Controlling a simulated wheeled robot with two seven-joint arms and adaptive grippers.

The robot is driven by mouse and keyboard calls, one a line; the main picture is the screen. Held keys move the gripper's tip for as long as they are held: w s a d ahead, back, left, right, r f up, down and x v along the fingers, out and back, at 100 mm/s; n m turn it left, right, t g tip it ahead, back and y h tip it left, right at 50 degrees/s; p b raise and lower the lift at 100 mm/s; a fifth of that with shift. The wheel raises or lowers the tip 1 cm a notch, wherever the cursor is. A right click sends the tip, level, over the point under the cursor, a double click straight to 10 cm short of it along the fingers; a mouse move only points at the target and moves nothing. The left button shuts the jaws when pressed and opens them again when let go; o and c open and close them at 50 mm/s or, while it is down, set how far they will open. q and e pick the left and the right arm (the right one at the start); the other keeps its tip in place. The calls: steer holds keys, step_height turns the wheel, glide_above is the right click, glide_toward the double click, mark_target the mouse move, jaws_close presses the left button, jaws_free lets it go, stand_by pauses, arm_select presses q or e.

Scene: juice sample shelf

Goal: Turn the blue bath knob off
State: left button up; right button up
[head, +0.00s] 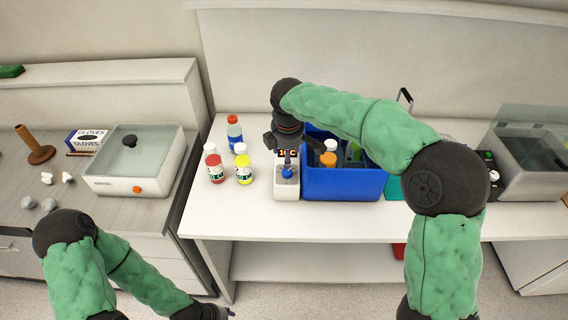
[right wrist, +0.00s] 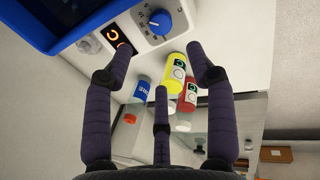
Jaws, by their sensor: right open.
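The blue knob (head: 287,173) sits on the white control box (head: 287,190) at the left end of the blue bath (head: 345,185). The box's display (head: 287,153) is lit orange. In the right wrist view the knob (right wrist: 159,22) has a printed dial around it, beside the display (right wrist: 118,40). My right gripper (head: 290,150) is over the control box, open and empty. In the right wrist view its fingers (right wrist: 160,60) are spread, with the knob beyond the tips and apart from them. Only a dark bit of my left gripper (head: 226,312) shows at the bottom edge.
Red-labelled (head: 214,165), yellow-labelled (head: 243,165) and blue (head: 234,132) bottles stand left of the control box. Bottles stand inside the bath. A lidded white bath (head: 135,165) is on the left counter, and a grey bath (head: 530,155) is at right. The white table's front strip (head: 330,220) is clear.

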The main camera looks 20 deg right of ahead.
mark_target(286, 171)
steer(key=x, duration=0.2)
steer(key=b+x, duration=0.1)
steer(key=x, duration=0.2)
steer(key=b+x, duration=0.1)
steer(key=x, duration=0.2)
steer(key=shift+s+f, duration=0.2)
steer(key=shift+s, duration=0.05)
steer(key=shift+x, duration=0.85)
steer(key=c, duration=1.1)
